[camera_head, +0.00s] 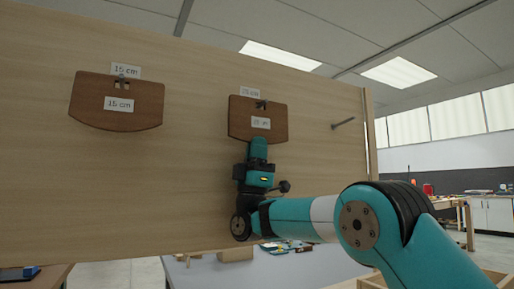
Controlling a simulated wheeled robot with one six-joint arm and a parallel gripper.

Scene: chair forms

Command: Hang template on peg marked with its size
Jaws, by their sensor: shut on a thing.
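A dark brown wooden template (238,120) is upright against the board, just under a label (250,91) that seems to read 20 cm. A peg (261,104) shows at its top hole; I cannot tell whether the template's weight rests on it. The template's own label (260,123) is too blurred to read surely. My gripper (258,142) is below it, shut on its lower edge; the fingertips are mostly hidden. Another brown template (90,103), labelled 15 cm, hangs at the left on a peg (122,80) under a label (126,71) that seems to read 15 cm.
The upright wooden board (185,180) fills the left and middle. A bare peg (344,123) sticks out near its right edge, with no label visible. My arm reaches in from the lower right. Tables and a workbench (450,203) stand beyond.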

